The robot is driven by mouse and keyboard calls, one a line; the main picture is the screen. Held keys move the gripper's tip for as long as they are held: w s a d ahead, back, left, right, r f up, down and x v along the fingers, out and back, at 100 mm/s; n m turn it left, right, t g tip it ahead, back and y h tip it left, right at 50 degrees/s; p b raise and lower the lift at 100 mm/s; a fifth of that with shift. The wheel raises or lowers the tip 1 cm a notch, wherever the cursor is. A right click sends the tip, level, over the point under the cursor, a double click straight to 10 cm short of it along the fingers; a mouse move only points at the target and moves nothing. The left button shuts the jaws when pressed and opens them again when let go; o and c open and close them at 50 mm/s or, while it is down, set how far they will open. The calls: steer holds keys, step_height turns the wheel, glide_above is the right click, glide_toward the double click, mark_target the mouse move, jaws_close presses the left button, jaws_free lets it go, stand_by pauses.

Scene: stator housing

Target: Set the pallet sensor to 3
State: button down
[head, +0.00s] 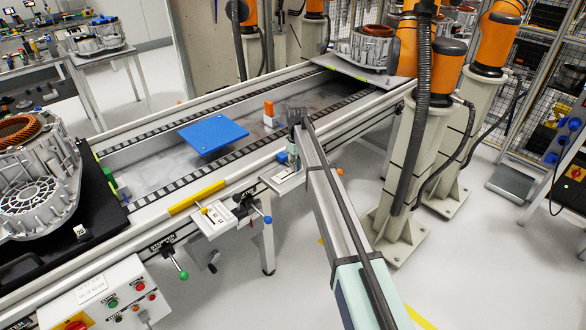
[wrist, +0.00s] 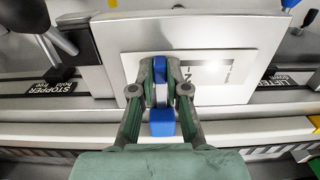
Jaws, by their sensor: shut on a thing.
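The pallet sensor selector is a white plate (wrist: 115,62) with a blue handle (wrist: 161,123) in the wrist view. My gripper (wrist: 160,72) is shut on the blue handle, with its two fingertips on either side of it. A dark printed scale shows on the plate right of the fingers. Its numbers are mostly hidden or too small to read, so I cannot tell the setting.
A STOPPER label (wrist: 47,87) and a LIFTER label (wrist: 281,83) flank the plate. Another white plate with a yellow knob (head: 204,210) sits left in the head view, near a blue-knobbed lever (head: 267,219). A blue pallet (head: 213,134) lies on the conveyor.

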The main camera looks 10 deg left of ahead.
steer(key=shift+w+d, duration=0.7)
steer(key=shift+w, duration=0.2)
steer(key=c, duration=1.2)
jaws_free()
steer(key=shift+o, duration=0.2)
steer(key=shift+d, duration=0.1)
